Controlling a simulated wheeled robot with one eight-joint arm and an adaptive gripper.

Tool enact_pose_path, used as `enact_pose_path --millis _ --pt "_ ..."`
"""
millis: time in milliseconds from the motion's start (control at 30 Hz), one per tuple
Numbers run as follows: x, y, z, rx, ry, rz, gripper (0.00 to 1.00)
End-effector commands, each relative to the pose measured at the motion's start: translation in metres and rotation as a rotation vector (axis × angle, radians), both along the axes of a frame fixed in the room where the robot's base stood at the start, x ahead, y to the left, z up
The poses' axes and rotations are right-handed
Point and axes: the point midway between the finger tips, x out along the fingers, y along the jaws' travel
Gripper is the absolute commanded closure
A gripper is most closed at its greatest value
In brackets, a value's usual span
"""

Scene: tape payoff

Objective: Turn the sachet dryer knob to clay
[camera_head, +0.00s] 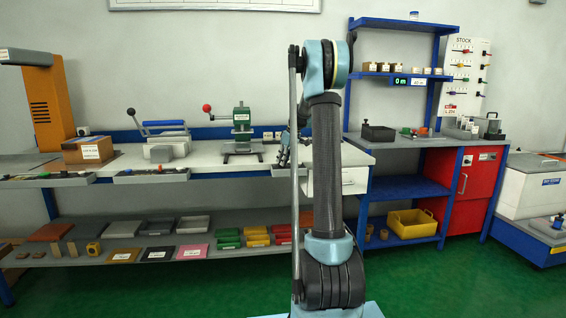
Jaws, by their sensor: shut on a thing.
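My gripper (284,152) shows as small dark fingers just left of my upper arm, over the right part of the white workbench (215,157). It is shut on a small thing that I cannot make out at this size. My arm hides much of the bench end around and behind the gripper. I cannot pick out the sachet dryer, its knob or a clay mark in this view, so I cannot tell the knob's setting.
A green press (242,130) with a red-ball lever stands left of my gripper. A blue-handled sealer (165,130) is further left. A white drawer unit (352,180) sits under the bench, right of my arm. A red cabinet (474,188) stands at right. Green floor in front is clear.

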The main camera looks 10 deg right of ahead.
Motion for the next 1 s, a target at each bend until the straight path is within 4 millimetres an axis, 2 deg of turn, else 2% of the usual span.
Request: enact_pose_path --millis 133,167,233,667,767,1000 --pt "0.001 0.001 -0.002 -0.001 -0.003 0.001 1.0" --pt "0.001 0.001 -0.002 -0.001 -0.003 0.001 0.86" --pt "0.001 0.001 -0.002 -0.001 -0.003 0.001 0.71" --pt "-0.001 0.0 0.003 0.0 -0.001 0.0 0.71" --pt "-0.004 -0.003 0.012 0.0 -0.001 0.0 0.71" --pt "-0.015 -0.016 0.053 0.001 -0.001 -0.002 0.71"
